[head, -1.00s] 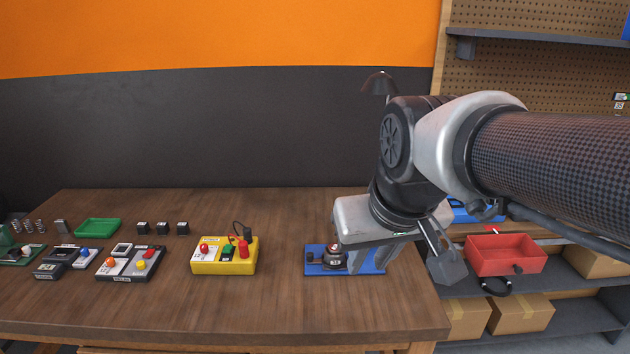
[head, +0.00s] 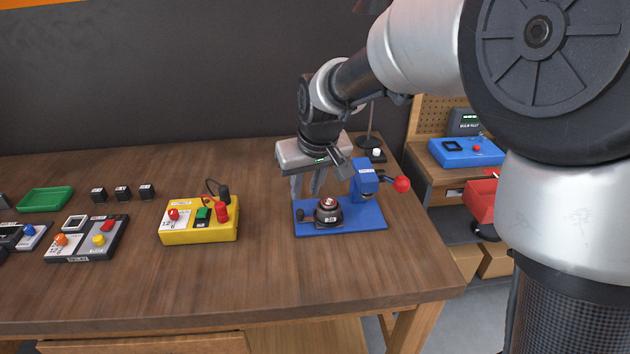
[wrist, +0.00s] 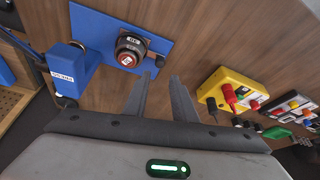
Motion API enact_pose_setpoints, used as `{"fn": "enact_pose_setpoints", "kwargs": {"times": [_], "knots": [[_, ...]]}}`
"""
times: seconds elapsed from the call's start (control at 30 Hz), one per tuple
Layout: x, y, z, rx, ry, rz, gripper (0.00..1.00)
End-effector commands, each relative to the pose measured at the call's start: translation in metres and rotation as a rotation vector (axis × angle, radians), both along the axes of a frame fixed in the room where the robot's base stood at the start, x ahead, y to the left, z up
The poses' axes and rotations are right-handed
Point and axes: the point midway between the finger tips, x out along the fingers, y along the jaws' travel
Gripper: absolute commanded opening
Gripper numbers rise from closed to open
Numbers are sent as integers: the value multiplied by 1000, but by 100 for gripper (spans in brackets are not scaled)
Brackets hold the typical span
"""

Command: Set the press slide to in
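The blue press has a flat base (head: 368,221), a blue upright head (head: 362,180) and a lever with a red ball (head: 401,184). Its slide (head: 327,213) is a dark round carriage with a silver and red top, left of the upright head, with a black knob (head: 301,214) at its left. I cannot read the slide's label surely. In the wrist view the slide (wrist: 129,50) and knob (wrist: 160,61) lie ahead of the fingers. My gripper (head: 307,188) is open and empty, fingers pointing down, just behind the press's left end. No contact shows.
A yellow box (head: 200,222) with plugs stands left of the press, with bare wood between. A black lamp stand (head: 372,150) is behind right. A green tray (head: 46,199) and button panels are far left. A blue tester (head: 465,152) sits on a bench beyond the right edge.

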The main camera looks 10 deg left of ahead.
Motion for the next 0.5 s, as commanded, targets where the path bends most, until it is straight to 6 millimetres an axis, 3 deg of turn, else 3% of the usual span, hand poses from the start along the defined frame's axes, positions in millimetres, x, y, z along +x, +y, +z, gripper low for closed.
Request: {"fn": "enact_pose_setpoints", "kwargs": {"times": [0.2,0.5], "knots": [[15,9,-47,-1,4,0,24],[31,17,-88,-1,2,-1,24]]}}
